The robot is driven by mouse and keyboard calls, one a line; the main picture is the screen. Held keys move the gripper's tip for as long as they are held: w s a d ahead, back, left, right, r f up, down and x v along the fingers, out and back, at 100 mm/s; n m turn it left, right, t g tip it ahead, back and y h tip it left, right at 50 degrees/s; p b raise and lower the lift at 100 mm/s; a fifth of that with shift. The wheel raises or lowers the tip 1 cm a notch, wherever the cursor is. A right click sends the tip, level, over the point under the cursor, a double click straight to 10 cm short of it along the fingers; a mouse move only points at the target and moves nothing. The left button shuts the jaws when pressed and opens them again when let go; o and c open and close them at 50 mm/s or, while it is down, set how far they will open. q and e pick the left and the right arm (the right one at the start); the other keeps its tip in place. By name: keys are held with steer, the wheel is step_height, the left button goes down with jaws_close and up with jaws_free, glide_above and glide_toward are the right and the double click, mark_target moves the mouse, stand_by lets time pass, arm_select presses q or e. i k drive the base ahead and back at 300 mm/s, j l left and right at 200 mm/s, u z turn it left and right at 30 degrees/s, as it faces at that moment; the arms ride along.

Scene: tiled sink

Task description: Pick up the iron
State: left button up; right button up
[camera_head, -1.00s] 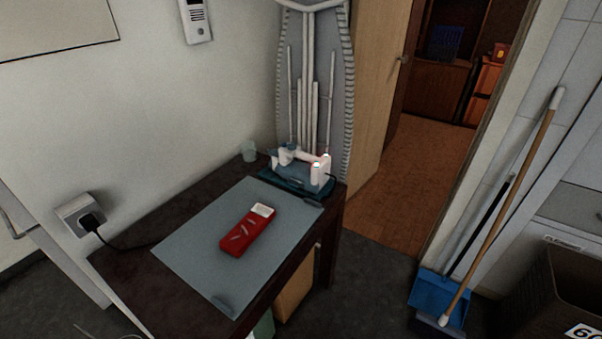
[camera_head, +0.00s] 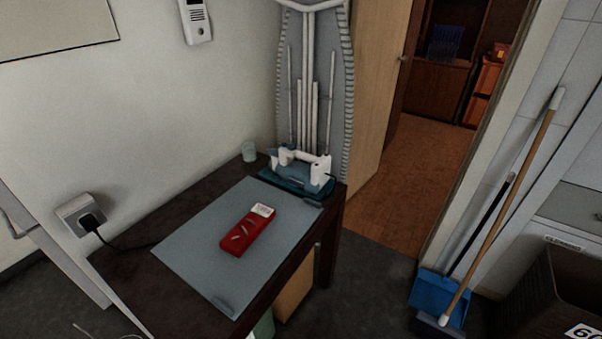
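The iron (camera_head: 303,167) appears as a white and teal appliance at the far end of a dark table, in front of the upright ironing board. It sits on a teal base or pad (camera_head: 285,183); where the iron ends and the base begins is hard to tell. White handle-like parts stand up from it, and a dark cord shows at its right side. Neither of my grippers is in view, and nothing is seen touching the iron.
A grey-blue mat (camera_head: 190,255) covers much of the dark table (camera_head: 130,270), with a red box (camera_head: 248,232) on it. A small pale cup (camera_head: 249,151) stands left of the iron. The ironing board (camera_head: 318,80) leans behind. A broom (camera_head: 505,205) and blue dustpan (camera_head: 438,292) stand right.

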mark_target(309, 178)
steer(key=i+l, duration=0.1)
steer(key=l, duration=0.2)
steer(key=i+l+u, duration=0.1)
steer(key=l+u, duration=1.3)
steer(key=l, duration=0.1)
